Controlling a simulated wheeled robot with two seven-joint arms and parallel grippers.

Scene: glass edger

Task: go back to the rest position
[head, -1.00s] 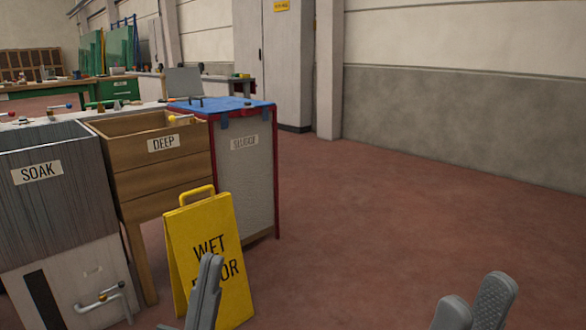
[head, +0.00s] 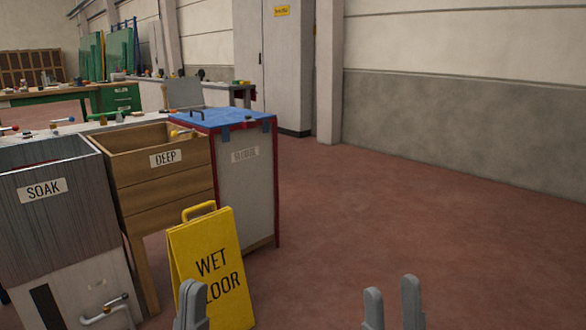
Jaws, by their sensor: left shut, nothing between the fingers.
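My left gripper (head: 190,305) shows at the bottom edge of the head view, left of the middle. Its fingers are together with nothing between them, and it overlaps the lower left of the yellow wet floor sign in the picture. My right gripper (head: 392,302) shows at the bottom edge, right of the middle. Its two grey fingers point up and stand apart with an empty gap between them. The rest of both arms is out of the picture.
A yellow wet floor sign (head: 208,252) stands on the floor. Behind it are the grey SOAK tank (head: 50,215), the wooden DEEP tank (head: 168,190) and the SLUDGE bin (head: 245,195) with a blue top. The red floor (head: 420,220) to the right is clear.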

